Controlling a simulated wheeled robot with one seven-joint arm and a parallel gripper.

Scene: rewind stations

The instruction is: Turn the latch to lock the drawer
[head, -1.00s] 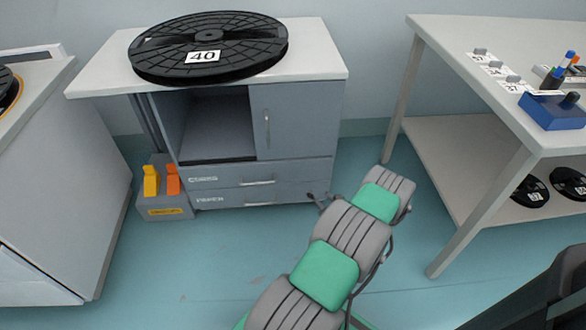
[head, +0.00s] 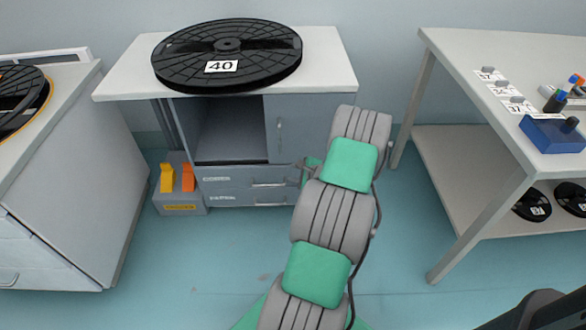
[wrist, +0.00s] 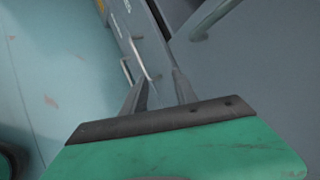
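The grey cabinet (head: 312,110) has two drawers, the upper drawer (head: 230,184) and the lower drawer (head: 235,200), each with a bar handle and a small label. Both look closed. My gripper (head: 306,167) is at the right end of the drawer fronts, partly hidden by my arm. In the wrist view my gripper (wrist: 160,78) has its two fingers apart, pointing at the cabinet front, with nothing clearly held. A drawer handle (wrist: 127,72) shows left of the fingers. I cannot make out the latch; the fingers or arm may hide it.
A black reel marked 40 (head: 226,50) lies on the cabinet top. A grey box with yellow and orange levers (head: 180,205) stands left of it. A white table (head: 455,52) is at right, a white counter (head: 75,150) at left. The floor between is clear.

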